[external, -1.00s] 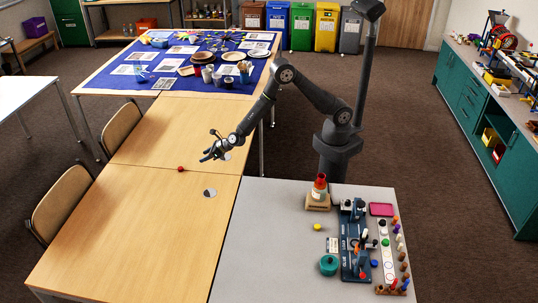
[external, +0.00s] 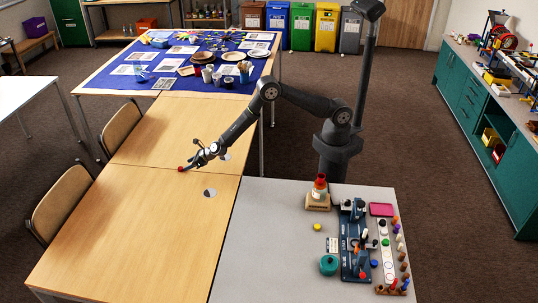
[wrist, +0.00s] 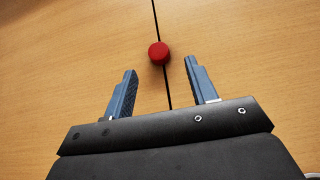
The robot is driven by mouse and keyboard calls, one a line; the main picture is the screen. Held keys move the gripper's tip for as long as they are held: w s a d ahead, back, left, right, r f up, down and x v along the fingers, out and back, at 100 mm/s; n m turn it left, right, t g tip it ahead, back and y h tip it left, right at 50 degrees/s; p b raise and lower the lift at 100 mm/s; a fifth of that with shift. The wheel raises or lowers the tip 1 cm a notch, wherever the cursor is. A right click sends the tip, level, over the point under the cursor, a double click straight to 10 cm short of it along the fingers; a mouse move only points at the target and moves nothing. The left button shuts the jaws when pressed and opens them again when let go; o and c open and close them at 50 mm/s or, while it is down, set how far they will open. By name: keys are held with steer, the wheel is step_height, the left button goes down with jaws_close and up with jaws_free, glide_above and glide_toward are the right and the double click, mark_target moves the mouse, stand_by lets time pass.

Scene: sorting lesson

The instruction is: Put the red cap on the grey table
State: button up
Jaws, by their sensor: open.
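The red cap (wrist: 158,53) lies on the wooden table, on the dark seam between two table tops. In the wrist view it sits just ahead of the fingertips, roughly between their lines. In the external view the red cap (external: 181,169) shows at the tip of my gripper (external: 188,167). In the wrist view my gripper (wrist: 161,65) is open and empty, its two blue-grey fingers apart. The grey table (external: 265,225) stands at the front right, beside the wooden table.
The grey table holds a cone stack (external: 320,187), a blue device (external: 352,245), a teal round container (external: 328,265), a pink tray (external: 381,210) and several small pegs. Its left part is clear. The wooden table (external: 120,230) is mostly bare, with a round black-and-white disc (external: 210,192).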

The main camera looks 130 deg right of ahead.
mark_target(181, 168)
steer(key=shift+x, duration=2.45)
steer(key=shift+w+r, duration=0.1)
steer(key=c, duration=1.1)
jaws_close()
